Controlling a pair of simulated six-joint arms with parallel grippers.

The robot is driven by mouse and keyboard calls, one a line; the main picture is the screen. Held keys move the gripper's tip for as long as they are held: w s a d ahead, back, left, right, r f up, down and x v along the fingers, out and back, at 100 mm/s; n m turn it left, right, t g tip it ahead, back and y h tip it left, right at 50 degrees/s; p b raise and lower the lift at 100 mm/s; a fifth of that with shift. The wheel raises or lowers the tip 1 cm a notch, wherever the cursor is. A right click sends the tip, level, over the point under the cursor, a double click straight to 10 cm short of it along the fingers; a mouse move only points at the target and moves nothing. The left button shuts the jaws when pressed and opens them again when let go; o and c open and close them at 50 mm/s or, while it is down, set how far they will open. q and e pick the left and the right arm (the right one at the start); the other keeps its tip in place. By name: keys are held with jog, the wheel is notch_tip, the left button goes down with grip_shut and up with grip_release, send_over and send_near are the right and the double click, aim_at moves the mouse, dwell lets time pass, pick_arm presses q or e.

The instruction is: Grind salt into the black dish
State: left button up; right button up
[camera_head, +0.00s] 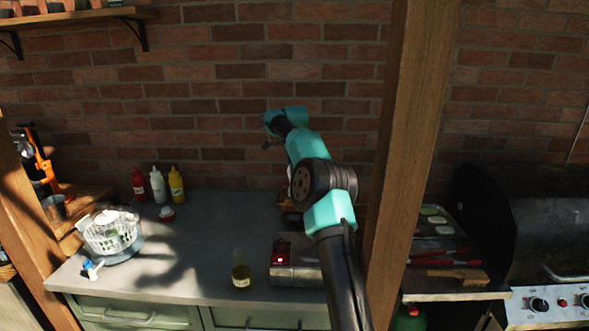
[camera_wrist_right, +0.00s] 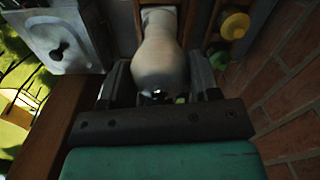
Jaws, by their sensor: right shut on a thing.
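My right gripper (camera_wrist_right: 159,80) is shut on a pale, bulbous thing (camera_wrist_right: 160,50) that looks like the salt mill, with one dark finger on each side of it. In the head view my right arm rises from the bottom, and its wrist end (camera_head: 272,140) is in front of the brick wall. The mill cannot be made out there. I cannot pick out the black dish in either view; the arm covers part of the counter. My left gripper is not in view.
The grey counter (camera_head: 215,235) has clear room in its middle. A salad spinner (camera_head: 112,235) stands left, sauce bottles (camera_head: 157,186) at the back, a small jar (camera_head: 241,275) in front. A steel box (camera_head: 294,272) and a wooden post (camera_head: 410,150) are near the arm.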

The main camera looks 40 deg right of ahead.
jog(key=n, duration=0.4)
jog(key=shift+n, duration=0.4)
jog(key=m, duration=1.4)
jog(key=n, duration=0.7)
dwell(0.4)
jog(key=o, duration=0.9)
